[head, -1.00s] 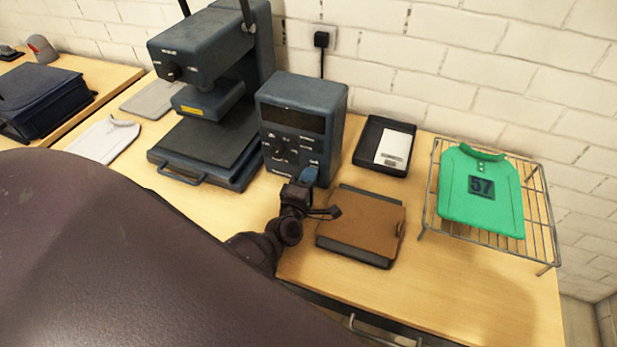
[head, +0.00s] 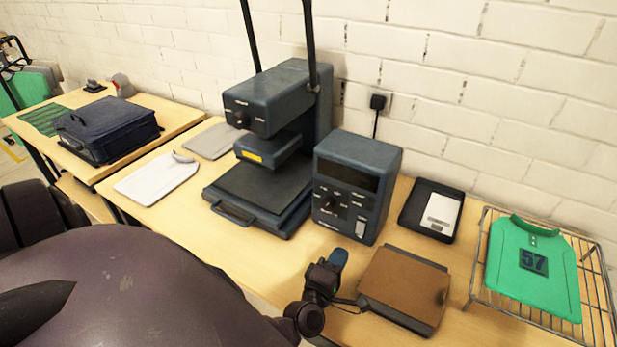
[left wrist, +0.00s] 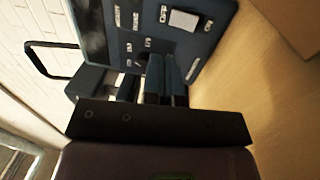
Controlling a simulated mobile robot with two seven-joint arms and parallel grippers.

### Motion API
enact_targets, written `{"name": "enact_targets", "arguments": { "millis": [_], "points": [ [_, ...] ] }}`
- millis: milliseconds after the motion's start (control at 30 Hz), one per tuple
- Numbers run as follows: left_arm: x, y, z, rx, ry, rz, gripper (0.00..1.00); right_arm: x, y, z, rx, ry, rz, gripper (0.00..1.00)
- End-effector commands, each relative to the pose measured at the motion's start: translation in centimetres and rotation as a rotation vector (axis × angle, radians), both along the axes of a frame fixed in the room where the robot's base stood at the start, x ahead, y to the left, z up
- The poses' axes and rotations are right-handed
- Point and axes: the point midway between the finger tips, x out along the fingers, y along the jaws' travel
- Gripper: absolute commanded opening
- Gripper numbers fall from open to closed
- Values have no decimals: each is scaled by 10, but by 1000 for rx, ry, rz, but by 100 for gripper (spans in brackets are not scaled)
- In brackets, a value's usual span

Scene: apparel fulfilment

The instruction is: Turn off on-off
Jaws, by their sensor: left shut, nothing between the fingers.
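The control box (head: 358,187) is dark blue-grey and stands on the table. Its front has a dark display, a knob, small labels and a pale rocker switch (head: 361,229) at the lower right. My left gripper (head: 340,258) is shut and empty, in front of the box's lower front and apart from the switch. Its fingers (left wrist: 164,75) show close together in the left wrist view, below the switch. My right gripper is not in view.
A heat press (head: 265,150) stands left of the box. A brown pad (head: 405,285) lies close right of my left gripper. A black tray (head: 418,208) and a wire rack (head: 590,262) with a green shirt (head: 535,265) are further right. A socket (head: 378,102) is behind.

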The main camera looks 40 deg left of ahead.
Motion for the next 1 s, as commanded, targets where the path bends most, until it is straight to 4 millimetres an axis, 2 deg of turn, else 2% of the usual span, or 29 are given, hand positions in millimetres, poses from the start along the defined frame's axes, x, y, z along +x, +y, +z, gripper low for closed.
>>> {"name": "enact_targets", "arguments": {
  "millis": [33,167,600,800,1000],
  "points": [
    [-11,-2,0,-1,3,1,0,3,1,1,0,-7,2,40],
    [-34,-8,2,-1,3,0,0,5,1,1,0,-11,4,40],
    [-107,-25,12,-1,3,1,0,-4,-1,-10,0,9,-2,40],
    [-126,-30,15,0,1,-1,0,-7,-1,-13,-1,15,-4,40],
    [-132,-31,17,0,1,1,0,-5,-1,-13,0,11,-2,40]
  ]
}}
